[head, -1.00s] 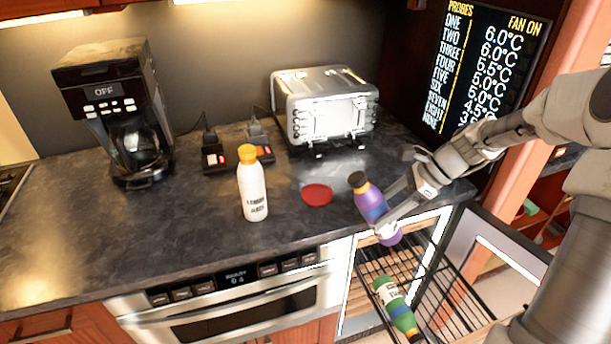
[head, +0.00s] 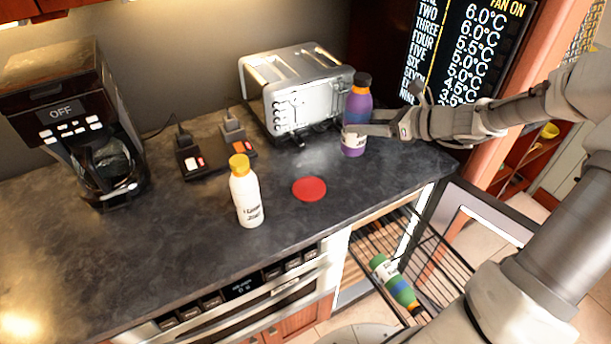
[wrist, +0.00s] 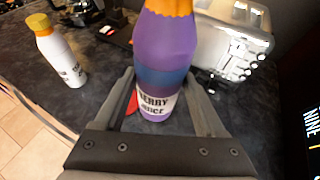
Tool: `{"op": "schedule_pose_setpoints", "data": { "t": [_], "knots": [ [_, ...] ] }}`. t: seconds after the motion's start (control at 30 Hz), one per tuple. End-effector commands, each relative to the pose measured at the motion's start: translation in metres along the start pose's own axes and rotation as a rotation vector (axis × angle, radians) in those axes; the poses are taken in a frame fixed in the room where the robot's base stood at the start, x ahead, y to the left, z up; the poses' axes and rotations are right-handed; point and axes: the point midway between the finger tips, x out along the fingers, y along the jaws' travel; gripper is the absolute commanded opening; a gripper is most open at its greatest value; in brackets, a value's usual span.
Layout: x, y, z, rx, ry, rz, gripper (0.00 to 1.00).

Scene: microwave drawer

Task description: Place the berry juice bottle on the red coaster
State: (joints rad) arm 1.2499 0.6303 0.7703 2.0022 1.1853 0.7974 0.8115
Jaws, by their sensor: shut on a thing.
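The purple berry juice bottle (head: 356,112) has a dark cap and a white label. It is upright, in front of the toaster's right end in the head view. The red coaster (head: 309,189) lies flat and empty on the counter, left of and nearer than the bottle. In the wrist view only a red sliver of the coaster (wrist: 132,103) shows beside the left finger.
A white bottle with an orange cap (head: 246,192) stands left of the coaster. The silver toaster (head: 300,90) is behind, with sockets (head: 215,155) and a coffee maker (head: 75,120) to the left. A green bottle (head: 393,281) lies on the open rack below the counter (head: 180,240).

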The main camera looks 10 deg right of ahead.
Motion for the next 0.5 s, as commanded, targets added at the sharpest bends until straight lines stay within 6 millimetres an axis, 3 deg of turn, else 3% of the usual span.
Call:
{"op": "schedule_pose_setpoints", "data": {
  "t": [0.5],
  "knots": [
    [0.083, 0.079, -0.033, -0.001, -0.003, 0.004, 0.00]
  ]
}}
